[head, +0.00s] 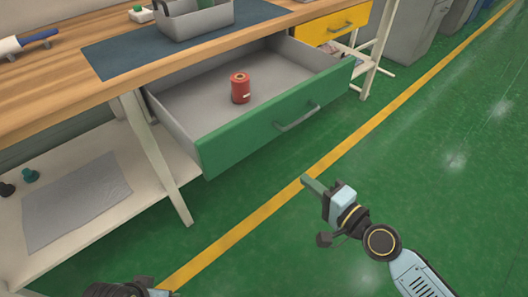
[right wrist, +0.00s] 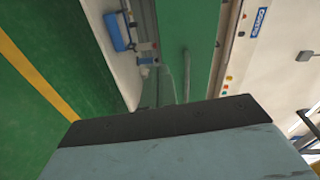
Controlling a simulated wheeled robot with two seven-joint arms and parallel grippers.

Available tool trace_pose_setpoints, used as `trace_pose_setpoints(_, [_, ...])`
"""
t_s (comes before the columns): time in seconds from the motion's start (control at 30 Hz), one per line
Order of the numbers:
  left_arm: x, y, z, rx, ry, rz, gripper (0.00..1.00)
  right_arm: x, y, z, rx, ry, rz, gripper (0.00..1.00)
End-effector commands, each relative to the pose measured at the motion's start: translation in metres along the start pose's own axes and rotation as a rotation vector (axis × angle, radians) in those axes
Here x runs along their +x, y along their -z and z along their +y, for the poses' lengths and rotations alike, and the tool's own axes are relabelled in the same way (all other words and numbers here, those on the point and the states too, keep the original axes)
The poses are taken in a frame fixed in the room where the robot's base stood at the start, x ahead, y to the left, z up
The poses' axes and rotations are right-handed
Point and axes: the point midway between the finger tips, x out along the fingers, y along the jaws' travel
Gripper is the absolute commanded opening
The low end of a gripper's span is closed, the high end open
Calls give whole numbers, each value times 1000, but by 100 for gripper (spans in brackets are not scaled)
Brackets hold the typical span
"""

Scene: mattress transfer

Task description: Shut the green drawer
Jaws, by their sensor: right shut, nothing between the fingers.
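The green drawer (head: 272,120) stands pulled out under the workbench, with its grey inside showing. A red spool (head: 240,88) stands upright in it. The drawer's handle (head: 298,118) is a bar on the green front. My right gripper (head: 308,182) is shut and empty, in front of the drawer and apart from the handle.
The wooden bench top (head: 60,85) carries a blue mat (head: 110,55) and a grey bin (head: 195,22). A yellow drawer (head: 330,27) sits further right. A bench leg (head: 160,160) and lower shelf (head: 150,185) lie left of the drawer. The green floor (head: 440,150) at right is clear.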

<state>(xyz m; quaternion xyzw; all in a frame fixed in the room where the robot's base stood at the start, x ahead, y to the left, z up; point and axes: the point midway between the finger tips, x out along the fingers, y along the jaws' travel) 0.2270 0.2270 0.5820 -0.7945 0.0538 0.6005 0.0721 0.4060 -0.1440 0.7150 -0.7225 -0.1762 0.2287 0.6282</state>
Motion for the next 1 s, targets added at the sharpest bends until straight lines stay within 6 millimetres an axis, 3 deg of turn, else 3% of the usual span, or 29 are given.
trace_pose_setpoints(0.13, [-18,2,0,-3,1,14,73,-1,-10,-32,82,92,-36,0])
trace_pose_setpoints(0.33, [-18,2,-2,-1,5,8,73,11,-12,-46,109,117,-45,0])
trace_pose_setpoints(0.67, [4,-2,-8,3,15,-4,73,78,-15,-54,107,117,-46,0])
trace_pose_setpoints(0.8, [3,-2,-8,3,15,-2,73,105,-16,-55,107,116,-46,0])
trace_pose_setpoints(1.0, [-3,-1,-5,1,11,2,73,130,-17,-57,105,114,-45,0])
